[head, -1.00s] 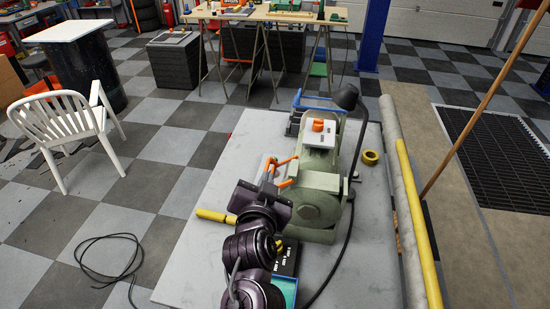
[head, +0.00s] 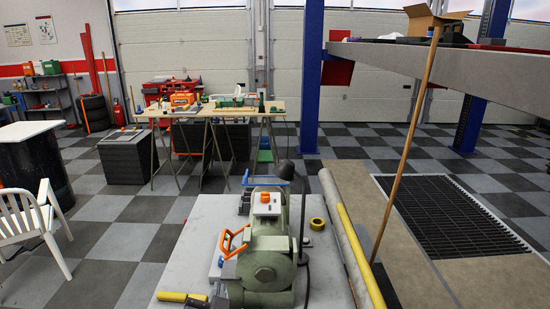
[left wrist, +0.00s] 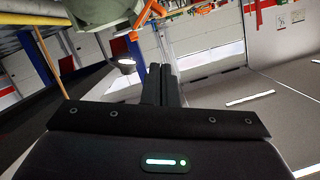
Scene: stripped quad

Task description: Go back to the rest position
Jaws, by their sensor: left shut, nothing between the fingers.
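My left gripper shows in the left wrist view (left wrist: 161,85) with its two dark fingers together and nothing between them. The rest of my left arm is out of the head view. In the wrist view the machine's pale green underside (left wrist: 98,10) and an orange handle (left wrist: 148,14) show beyond the fingers. My right gripper is in neither view.
The machine stands on a grey table (head: 205,218) with an orange-handled tool (head: 233,240), a yellow handle (head: 172,297) and yellow tape (head: 317,224). A yellow pole (head: 360,255) runs along the right. A white chair (head: 40,225) stands left; the checkered floor between is clear.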

